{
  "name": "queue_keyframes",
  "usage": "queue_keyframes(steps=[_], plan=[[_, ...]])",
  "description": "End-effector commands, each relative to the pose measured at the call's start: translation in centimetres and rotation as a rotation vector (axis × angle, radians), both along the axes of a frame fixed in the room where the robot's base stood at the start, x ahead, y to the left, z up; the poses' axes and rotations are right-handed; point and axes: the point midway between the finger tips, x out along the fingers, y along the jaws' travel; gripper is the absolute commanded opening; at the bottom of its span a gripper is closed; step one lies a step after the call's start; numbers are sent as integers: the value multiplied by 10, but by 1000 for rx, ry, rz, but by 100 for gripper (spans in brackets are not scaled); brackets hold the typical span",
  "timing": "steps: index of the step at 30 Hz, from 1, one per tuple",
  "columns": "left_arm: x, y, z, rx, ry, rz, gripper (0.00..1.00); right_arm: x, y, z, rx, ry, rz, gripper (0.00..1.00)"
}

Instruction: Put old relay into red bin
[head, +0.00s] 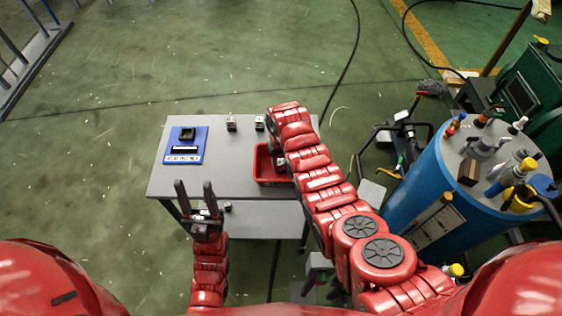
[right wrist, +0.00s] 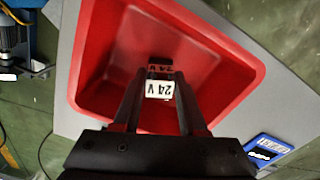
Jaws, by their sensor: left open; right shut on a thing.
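The red bin (head: 264,176) stands on the grey table, near its right side. It also fills much of the right wrist view (right wrist: 92,50). My right gripper (right wrist: 160,88) is shut on a small relay with a white "24 V" label (right wrist: 160,90), held over the bin's opening. In the head view my right arm hides most of that gripper and part of the bin. I cannot tell the relay's height above the bin floor. My left gripper (head: 195,190) is open and empty at the table's front edge.
Two small relay-like blocks stand on the table (head: 213,145), one at the back middle (head: 231,123) and one further right (head: 260,123). A blue panel (head: 172,149) with a dark socket lies at the left. A large blue tank (head: 420,190) with valves stands right of the table.

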Motion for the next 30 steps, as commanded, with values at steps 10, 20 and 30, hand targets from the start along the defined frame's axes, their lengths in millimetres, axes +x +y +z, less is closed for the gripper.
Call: queue_keyframes(steps=[10, 20, 30], plan=[[0, 0, -3, 0, 0, 0, 50, 0, 0, -3, 0, 1, 0, 58], [0, 0, -3, 0, 0, 0, 50, 0, 0, -3, 0, 1, 0, 71], [0, 0, -8, 0, 0, 0, 50, 1, 0, 18, 1, -2, 1, 71]])
